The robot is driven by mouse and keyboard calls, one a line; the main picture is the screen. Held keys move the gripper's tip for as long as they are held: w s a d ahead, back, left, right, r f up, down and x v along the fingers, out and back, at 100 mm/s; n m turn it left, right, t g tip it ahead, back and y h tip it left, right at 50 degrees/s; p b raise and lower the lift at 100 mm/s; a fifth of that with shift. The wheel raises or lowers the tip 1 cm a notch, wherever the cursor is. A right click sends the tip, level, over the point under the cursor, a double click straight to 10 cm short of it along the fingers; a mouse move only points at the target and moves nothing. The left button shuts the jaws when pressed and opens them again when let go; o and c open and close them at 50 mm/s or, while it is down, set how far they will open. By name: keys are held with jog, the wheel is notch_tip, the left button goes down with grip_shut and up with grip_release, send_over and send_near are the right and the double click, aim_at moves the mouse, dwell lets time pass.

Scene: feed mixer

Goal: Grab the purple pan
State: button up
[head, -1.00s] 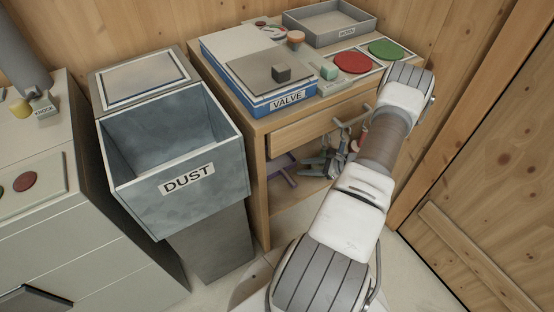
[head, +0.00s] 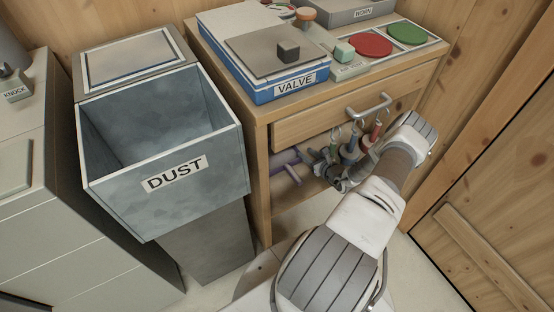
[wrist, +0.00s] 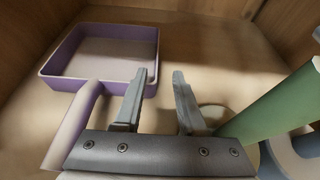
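The purple pan (wrist: 100,95) is a shallow square tray with a straight handle (wrist: 78,125). It lies on the shelf under the drawer and fills the upper left of the wrist view. In the head view only part of the purple pan (head: 287,160) shows in the shelf opening. My gripper (wrist: 160,90) is open and empty, with both fingers to the right of the handle. The left finger overlaps the pan's near right corner in the picture; I cannot tell whether they touch. In the head view my gripper (head: 325,170) is at the shelf opening, partly hidden by hanging tools.
Tools with green, blue and red handles hang below the drawer (head: 345,115); a green one (wrist: 280,115) is close to my gripper's right. The wooden cabinet's left post (head: 257,190) bounds the opening. The DUST bin (head: 165,160) stands to the left.

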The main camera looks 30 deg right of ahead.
aim_at(296, 146)
jog(key=b+x, duration=0.1)
jog(key=x, duration=0.2)
jog(key=shift+w, duration=0.15)
jog(key=x, duration=0.1)
jog(key=b+x, duration=0.1)
jog(key=x, duration=0.1)
jog(key=b+x, duration=0.1)
jog(key=shift+w+a+r, duration=0.15)
jog(key=shift+w+a, duration=0.1)
jog(key=shift+w, duration=0.05)
jog(key=shift+w+d, duration=0.1)
jog(key=shift+w, duration=0.3)
grip_shut()
dwell(0.6)
